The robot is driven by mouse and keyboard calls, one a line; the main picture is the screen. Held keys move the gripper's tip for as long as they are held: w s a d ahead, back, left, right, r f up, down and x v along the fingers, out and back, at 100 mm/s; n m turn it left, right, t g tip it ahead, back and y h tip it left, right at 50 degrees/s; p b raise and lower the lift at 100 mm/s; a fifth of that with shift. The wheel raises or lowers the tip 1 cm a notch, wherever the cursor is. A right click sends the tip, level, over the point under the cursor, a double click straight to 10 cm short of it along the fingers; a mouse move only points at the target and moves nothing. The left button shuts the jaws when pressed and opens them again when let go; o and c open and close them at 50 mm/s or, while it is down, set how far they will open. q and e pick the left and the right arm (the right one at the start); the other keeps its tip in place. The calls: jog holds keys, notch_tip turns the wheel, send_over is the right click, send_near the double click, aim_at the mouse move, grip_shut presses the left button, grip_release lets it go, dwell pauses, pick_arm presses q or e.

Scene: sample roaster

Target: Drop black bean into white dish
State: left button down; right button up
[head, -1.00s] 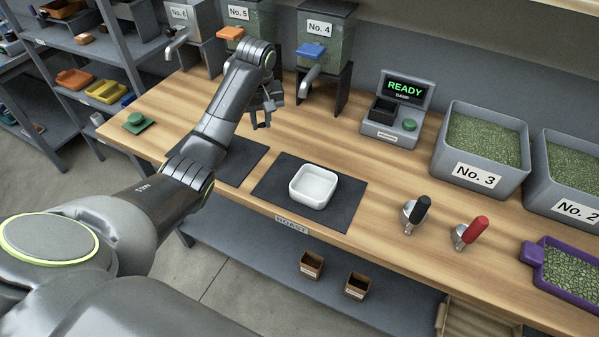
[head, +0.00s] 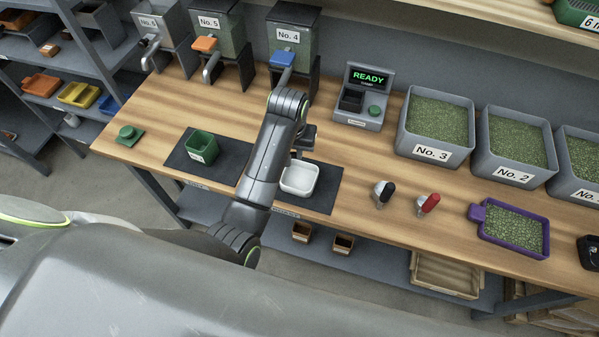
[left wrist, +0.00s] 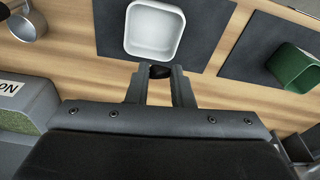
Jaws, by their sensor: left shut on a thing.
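The white dish (head: 299,181) is a square, empty-looking bowl on the dark right-hand mat (head: 322,200). It also shows at the top of the left wrist view (left wrist: 154,34). My left gripper (head: 297,153) is just behind the dish in the head view. In the left wrist view, the fingers (left wrist: 160,72) are shut on a small black bean (left wrist: 159,71), close to the dish's near edge in that picture. The bean's height above the mat cannot be told. My left arm partly hides the dish's left side in the head view. My right gripper is not in view.
A green cup (head: 201,146) stands on the left mat (head: 178,158). A grey scale reading READY (head: 359,117) stands behind. Black-handled (head: 384,193) and red-handled (head: 428,203) scoops and a purple tray (head: 483,236) are to the right. Bench between them is clear.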

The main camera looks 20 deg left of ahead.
aim_at(293, 157)
pick_arm(q)
notch_tip(293, 157, down, 4)
jog(key=shift+f, duration=0.2)
jog(key=shift+d+f, duration=0.1)
jog(key=shift+f, duration=0.7)
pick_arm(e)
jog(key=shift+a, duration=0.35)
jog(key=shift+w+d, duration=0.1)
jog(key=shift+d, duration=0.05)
pick_arm(q)
jog(key=c, duration=1.2)
grip_release()
